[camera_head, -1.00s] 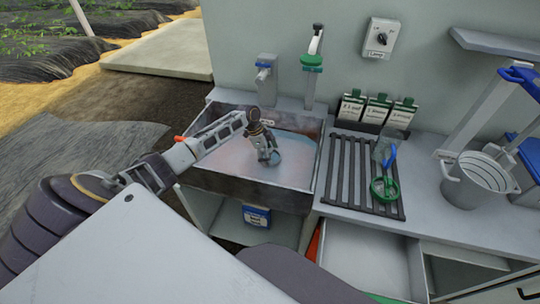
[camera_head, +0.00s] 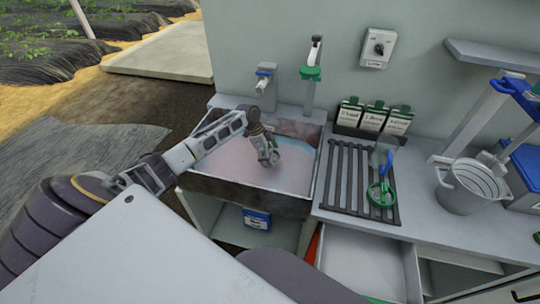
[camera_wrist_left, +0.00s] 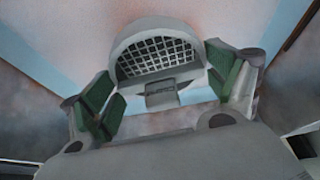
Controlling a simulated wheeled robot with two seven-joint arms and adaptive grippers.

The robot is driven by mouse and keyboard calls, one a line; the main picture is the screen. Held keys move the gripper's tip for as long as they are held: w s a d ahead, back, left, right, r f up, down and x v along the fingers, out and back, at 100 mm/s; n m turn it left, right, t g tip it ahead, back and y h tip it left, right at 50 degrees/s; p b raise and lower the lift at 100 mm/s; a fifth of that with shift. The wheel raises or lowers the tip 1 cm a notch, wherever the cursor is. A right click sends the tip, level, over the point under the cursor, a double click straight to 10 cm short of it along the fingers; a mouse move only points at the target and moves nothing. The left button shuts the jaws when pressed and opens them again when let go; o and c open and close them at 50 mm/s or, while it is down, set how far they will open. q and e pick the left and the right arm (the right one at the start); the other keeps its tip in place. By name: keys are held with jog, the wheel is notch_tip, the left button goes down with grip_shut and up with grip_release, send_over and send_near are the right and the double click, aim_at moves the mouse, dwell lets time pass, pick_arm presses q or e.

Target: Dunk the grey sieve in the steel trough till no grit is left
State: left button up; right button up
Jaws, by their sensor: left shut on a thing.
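The steel trough (camera_head: 247,189) stands at the left end of the bench and holds cloudy, pinkish liquid. My left gripper (camera_head: 269,156) reaches down into it from the left. In the left wrist view the grey sieve (camera_wrist_left: 160,56) shows between the green finger pads of this gripper (camera_wrist_left: 163,92), which is shut on it. Its round rim and square mesh face the camera; I cannot tell whether grit lies on the mesh. In the head view the sieve is mostly hidden by the gripper. My right gripper is out of view.
Taps (camera_head: 265,82) rise behind the trough. To its right are a black slatted rack (camera_head: 347,178) with a green-ringed tool (camera_head: 382,194), green-topped packets (camera_head: 372,118), and a grey bucket (camera_head: 470,185). An open drawer (camera_head: 365,262) juts out at the front.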

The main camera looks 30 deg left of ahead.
aim_at(270, 150)
pick_arm(q)
jog(key=shift+r+p, duration=0.7)
jog(key=shift+r, duration=0.25)
jog(key=shift+r+p, duration=0.35)
jog(key=shift+r, duration=0.05)
jog(key=shift+r+p, duration=0.65)
jog(key=shift+r, duration=0.15)
jog(key=shift+r+p, duration=0.5)
jog(key=shift+r, duration=0.1)
jog(key=shift+r+p, duration=0.7)
jog(key=shift+r, duration=0.1)
jog(key=shift+r+p, duration=1)
jog(key=shift+r, duration=0.2)
jog(key=shift+r+p, duration=0.55)
notch_tip(270, 150, up, 3)
jog(key=shift+f+p, duration=0.15)
jog(key=shift+p, duration=0.5)
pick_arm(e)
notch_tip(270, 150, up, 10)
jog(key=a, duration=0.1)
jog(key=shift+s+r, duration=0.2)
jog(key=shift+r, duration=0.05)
